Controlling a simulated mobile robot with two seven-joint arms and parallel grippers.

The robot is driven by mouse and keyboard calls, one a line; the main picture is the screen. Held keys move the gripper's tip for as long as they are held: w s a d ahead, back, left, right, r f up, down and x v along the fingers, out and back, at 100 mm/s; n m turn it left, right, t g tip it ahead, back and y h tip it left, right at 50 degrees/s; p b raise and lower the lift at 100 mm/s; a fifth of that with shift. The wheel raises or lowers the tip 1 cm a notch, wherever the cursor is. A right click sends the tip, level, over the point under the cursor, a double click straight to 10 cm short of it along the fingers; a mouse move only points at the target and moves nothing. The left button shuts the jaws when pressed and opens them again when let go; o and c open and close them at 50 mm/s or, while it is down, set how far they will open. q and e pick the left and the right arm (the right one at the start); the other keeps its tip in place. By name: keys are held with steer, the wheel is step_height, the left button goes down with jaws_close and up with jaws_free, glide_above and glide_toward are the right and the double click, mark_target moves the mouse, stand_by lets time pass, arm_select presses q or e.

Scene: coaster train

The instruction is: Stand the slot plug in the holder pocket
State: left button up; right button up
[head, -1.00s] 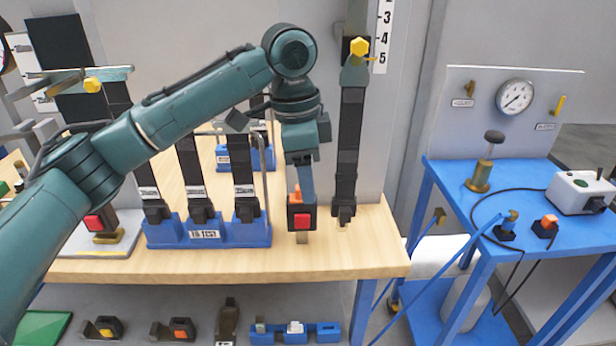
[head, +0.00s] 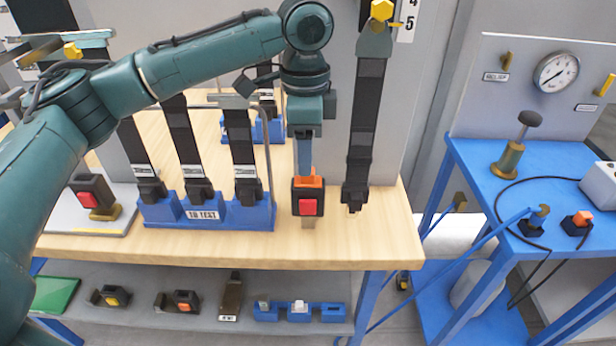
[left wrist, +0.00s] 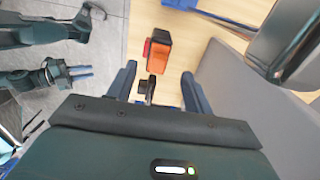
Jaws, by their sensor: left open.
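An orange piece (head: 308,182), which I take for the slot plug, sits at the top of a black buckle with a red button (head: 307,206) near the bench's front edge. It also shows in the left wrist view (left wrist: 156,53), ahead of the fingers. My left gripper (head: 304,168) points down over it, fingers apart and empty in the left wrist view (left wrist: 158,72); I cannot tell whether they touch the piece. A blue holder (head: 299,313) with pockets stands on the lower shelf; its right pocket looks empty. My right gripper (left wrist: 80,72) appears small at upper left.
A blue rack (head: 208,214) with several upright black belts stands left of the buckle. A black belt (head: 364,130) hangs just right of it. Loose buckles (head: 110,296) lie on the shelf. A blue table (head: 470,180) with a gauge panel stands at right.

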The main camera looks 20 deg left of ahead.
mark_target(308, 182)
arm_select(q)
steer(key=f, duration=0.4)
steer(key=shift+d+f, duration=0.25)
steer(key=shift+c, duration=0.2)
jaws_close()
